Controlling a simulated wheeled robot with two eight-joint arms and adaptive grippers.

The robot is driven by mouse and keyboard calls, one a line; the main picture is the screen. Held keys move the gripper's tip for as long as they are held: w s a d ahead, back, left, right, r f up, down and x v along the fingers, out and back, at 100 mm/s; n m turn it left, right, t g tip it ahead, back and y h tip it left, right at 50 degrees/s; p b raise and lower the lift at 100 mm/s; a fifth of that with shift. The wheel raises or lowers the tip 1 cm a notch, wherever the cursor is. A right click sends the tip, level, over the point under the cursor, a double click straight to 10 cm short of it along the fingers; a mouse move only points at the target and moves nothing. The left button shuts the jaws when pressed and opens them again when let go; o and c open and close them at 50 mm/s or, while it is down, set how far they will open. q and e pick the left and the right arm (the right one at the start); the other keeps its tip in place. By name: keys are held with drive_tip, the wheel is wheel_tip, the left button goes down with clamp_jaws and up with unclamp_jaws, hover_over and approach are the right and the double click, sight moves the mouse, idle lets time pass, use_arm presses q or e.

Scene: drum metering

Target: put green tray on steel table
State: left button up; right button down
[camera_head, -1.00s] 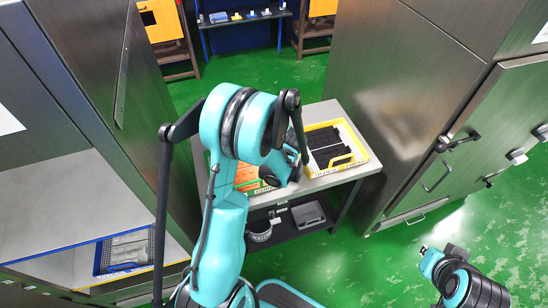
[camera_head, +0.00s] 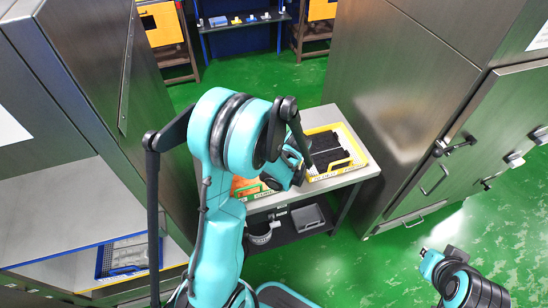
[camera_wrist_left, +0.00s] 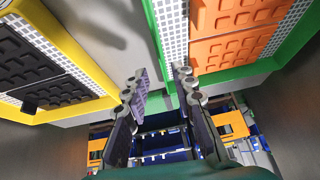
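The green tray (camera_wrist_left: 158,40) holds orange blocks and fills the upper right of the left wrist view. In the head view a small part of the green tray (camera_head: 250,191) shows at the left end of the steel table (camera_head: 343,181), mostly behind my left arm. My left gripper (camera_wrist_left: 162,76) has its fingers apart, close to the green tray's rim. I cannot tell whether the fingers straddle or touch the rim. My right gripper (camera_head: 425,252) is low at the right over the floor, away from the table; its fingers are too small to judge.
A yellow tray (camera_head: 362,160) with black blocks stands on the table's right part. A blue tray (camera_head: 101,261) sits in the open cabinet at left. Steel cabinets flank the table. A grey bin (camera_head: 308,216) is on the shelf below. Green floor is clear in front.

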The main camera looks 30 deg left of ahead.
use_arm(q)
drive_tip(key=s+d+r+m+t+h+p, duration=0.1)
drive_tip(key=s+d+r+m, duration=0.4)
drive_tip(key=r, duration=0.5)
drive_tip(key=s+d+r+m+t+h+p, duration=0.1)
drive_tip(key=s+d+r+m+h, duration=0.3)
drive_tip(key=s+d+r, duration=0.5)
drive_tip(key=shift+s+d+r+m+t, duration=0.45)
drive_tip(key=shift+s+t, duration=0.45)
drive_tip(key=shift+s, duration=0.4)
drive_tip(key=shift+s+a+f, duration=0.1)
drive_tip(key=shift+a, duration=0.1)
